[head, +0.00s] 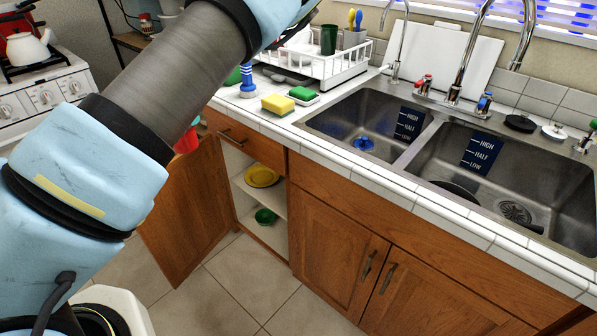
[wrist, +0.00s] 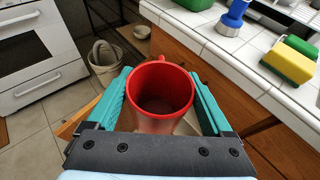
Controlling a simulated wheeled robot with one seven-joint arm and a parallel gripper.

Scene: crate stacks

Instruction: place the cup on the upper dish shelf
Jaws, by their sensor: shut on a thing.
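My gripper (wrist: 160,82), with teal fingers, is shut on a red cup (wrist: 163,108) in the wrist view. The cup is upright, its open mouth facing up and its handle pointing away. In the head view a small part of the red cup (head: 187,142) shows beside my arm, which hides the gripper. The open cabinet has an upper shelf (head: 273,194) holding a yellow dish (head: 262,176). A green bowl (head: 266,216) sits on the lower level. The cup is above and left of the shelf opening in the head view.
The cabinet door (head: 188,205) stands open at left, below the cup. The drawer (head: 248,146) and tiled counter edge (head: 335,162) lie above the shelves. Sponges (head: 278,104), a blue brush (head: 247,82) and a white dish rack (head: 325,66) stand on the counter. Floor is clear in front.

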